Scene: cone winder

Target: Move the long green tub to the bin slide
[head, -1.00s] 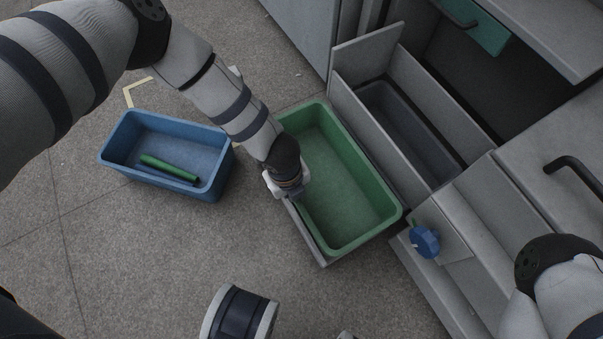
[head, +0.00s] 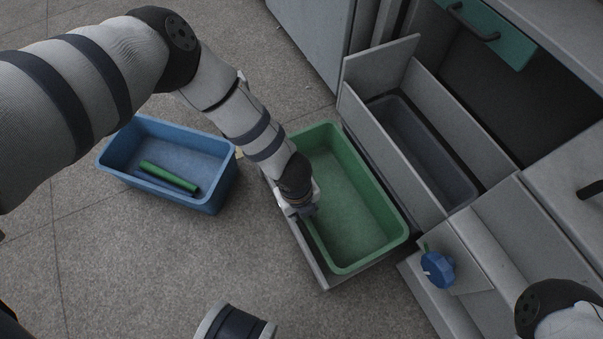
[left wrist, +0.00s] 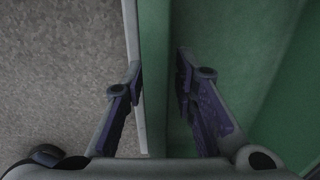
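The long green tub (head: 373,243) sits upright beside the machine, empty as far as I see. A grey edge (head: 305,252) runs along its near left side, from a panel or tray by the tub. My left gripper (head: 305,205) is at the tub's left long wall. In the left wrist view, its two fingers (left wrist: 160,85) straddle the green rim (left wrist: 154,40) and the pale grey edge, one finger inside the tub and one outside. A gap shows beside the inner finger. I cannot tell which part is the bin slide. My right gripper is out of view.
A blue tub (head: 212,203) holding a green rod (head: 169,177) stands on the floor to the left. A grey-walled bay with a dark grey bin (head: 432,150) lies right of the green tub.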

